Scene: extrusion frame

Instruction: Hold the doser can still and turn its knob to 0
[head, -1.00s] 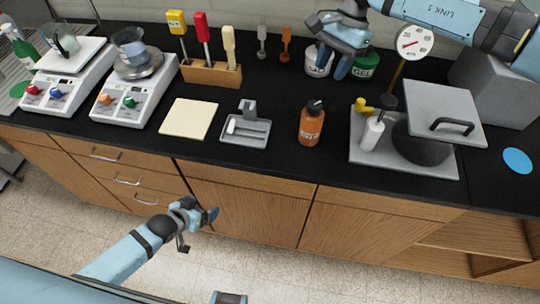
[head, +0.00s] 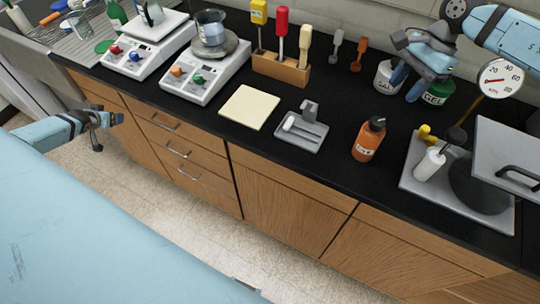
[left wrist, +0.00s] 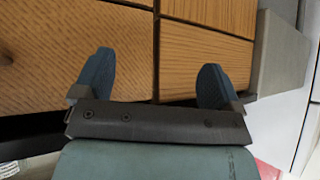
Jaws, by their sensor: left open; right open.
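No knob scale or 0 mark is readable, so I cannot tell for certain which container is the doser can. An orange bottle (head: 368,142) with a black top and a small pale label stands upright on the black counter. A white lettered jar (head: 386,80) and a green-lidded jar (head: 439,92) marked GEL stand farther back. My right gripper (head: 406,84) is open above and in front of these jars, partly hiding them. My left gripper (head: 107,132) is open and empty off the counter's front, by the drawers; the left wrist view shows its spread fingers (left wrist: 155,74) facing wood fronts.
Two balances (head: 205,75), a wooden tool rack (head: 281,69), a cream pad (head: 249,107) and a grey tray (head: 302,135) stand left of the bottle. Counter around the bottle is clear.

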